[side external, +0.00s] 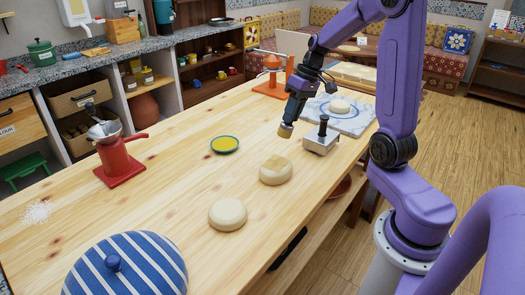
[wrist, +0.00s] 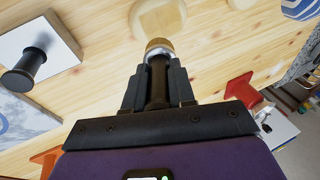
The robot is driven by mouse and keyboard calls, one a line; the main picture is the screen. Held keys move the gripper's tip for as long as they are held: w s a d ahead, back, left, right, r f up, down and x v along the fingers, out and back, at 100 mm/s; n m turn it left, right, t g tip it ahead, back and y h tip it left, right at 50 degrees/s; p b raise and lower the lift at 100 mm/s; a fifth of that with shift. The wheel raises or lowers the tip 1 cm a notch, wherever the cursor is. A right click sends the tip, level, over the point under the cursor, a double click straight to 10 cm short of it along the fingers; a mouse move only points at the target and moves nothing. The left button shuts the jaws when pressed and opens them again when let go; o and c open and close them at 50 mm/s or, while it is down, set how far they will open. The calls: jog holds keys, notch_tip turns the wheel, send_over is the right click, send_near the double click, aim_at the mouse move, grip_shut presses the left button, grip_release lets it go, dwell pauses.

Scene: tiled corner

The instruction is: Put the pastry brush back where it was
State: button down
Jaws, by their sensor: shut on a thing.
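My gripper (side external: 291,112) is shut on the pastry brush, whose tan tip (side external: 285,130) points down above the wooden table. In the wrist view the gripper (wrist: 158,85) has the brush's dark handle between its fingers, and the tan brush end (wrist: 158,46) sticks out past them. The brush is held clear of the table, just left of a metal block with a black knob (side external: 321,141). A small yellow dish with a blue-green rim (side external: 225,145) lies to the left. I cannot make out an empty rest for the brush.
Two dough rounds (side external: 276,171) (side external: 228,214) lie nearer the camera; one has a browner patch on top. A marble slab (side external: 350,123) with dough is behind the block. A red stand (side external: 121,165), an orange device (side external: 273,75) and a striped dome (side external: 130,270) also stand there. The table's middle left is clear.

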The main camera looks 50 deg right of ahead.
jog(key=w+a+n+g+h, duration=0.1)
jog(key=w+a, duration=0.2)
jog(key=a, duration=0.4)
jog(key=w+a+r+n+h, duration=0.1)
jog(key=w+a+n, duration=0.15)
jog(key=a, duration=0.35)
jog(key=w+a+g+h, duration=0.1)
jog(key=w+a, duration=0.3)
jog(key=a, duration=0.3)
jog(key=shift+w+a+f, duration=0.2)
jog(key=shift+w+f, duration=1.9)
jog(key=shift+w, duration=0.2)
jog(key=shift+w+a+f, duration=0.2)
jog(key=shift+w+f, duration=1.9)
jog(key=shift+w, duration=0.2)
jog(key=shift+w+a+f, duration=0.2)
jog(key=shift+w+f, duration=1.9)
jog(key=shift+w, duration=0.2)
jog(key=shift+f, duration=0.1)
jog(key=c, duration=0.9)
grip_release()
jog(key=shift+c, duration=0.2)
